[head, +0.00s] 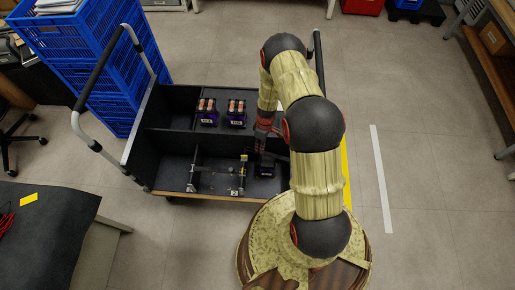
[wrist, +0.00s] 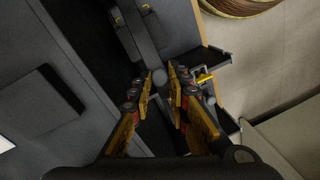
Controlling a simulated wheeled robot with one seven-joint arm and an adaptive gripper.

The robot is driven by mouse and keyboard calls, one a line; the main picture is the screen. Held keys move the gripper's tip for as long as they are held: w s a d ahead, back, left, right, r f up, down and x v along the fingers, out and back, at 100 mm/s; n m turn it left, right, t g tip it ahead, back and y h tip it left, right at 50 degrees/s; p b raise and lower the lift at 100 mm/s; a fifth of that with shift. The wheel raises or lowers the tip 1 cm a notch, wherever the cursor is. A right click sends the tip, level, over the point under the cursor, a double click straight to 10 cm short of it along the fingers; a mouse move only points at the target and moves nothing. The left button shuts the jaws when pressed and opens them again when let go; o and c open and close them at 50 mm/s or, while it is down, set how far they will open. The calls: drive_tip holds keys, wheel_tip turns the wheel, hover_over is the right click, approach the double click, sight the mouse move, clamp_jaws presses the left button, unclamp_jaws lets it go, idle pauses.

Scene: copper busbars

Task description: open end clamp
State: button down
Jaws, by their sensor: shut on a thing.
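My gripper (wrist: 163,78) has its fingertips closed around a dark grey bar (wrist: 138,32) with a rounded end in the wrist view. The bar appears to be part of the end clamp, but the fingers hide much of it and I cannot be sure. In the head view my gripper (head: 263,148) is low over the right front part of the black cart. A rail fixture with metal posts (head: 192,178) stands to its left, and its right post carries a yellow part (head: 237,190). A yellow handle (wrist: 204,77) shows just right of the fingers in the wrist view.
The cart (head: 165,143) has low dividing walls. Two dark units with copper-coloured tops, a left one (head: 207,112) and a right one (head: 236,113), stand in its rear compartment. A dark purple-based block (head: 266,170) sits close to my gripper. Blue crates (head: 85,50) are stacked behind left.

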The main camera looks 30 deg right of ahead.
drive_tip(key=shift+s+d+r+t+y+b, duration=0.25)
drive_tip(key=shift+s+d+r+y+b, duration=0.2)
drive_tip(key=shift+r+b, duration=0.2)
drive_tip(key=shift+s+d+r+t+y+b, duration=0.25)
drive_tip(key=shift+d+r+t+y+b, duration=0.1)
drive_tip(key=shift+d+r+b, duration=0.35)
drive_tip(key=shift+s+d+r+t+y+b, duration=0.2)
drive_tip(key=shift+s+d+r+y+b, duration=0.2)
drive_tip(key=shift+b, duration=0.4)
drive_tip(key=shift+r, duration=0.1)
drive_tip(key=c, duration=1.7)
unclamp_jaws()
drive_tip(key=shift+o, duration=0.2)
wheel_tip(320, 180, up, 7)
hover_over(268, 153)
drive_tip(key=d, duration=0.3)
drive_tip(key=shift+s+a, duration=0.2)
drive_tip(key=shift+s, duration=0.05)
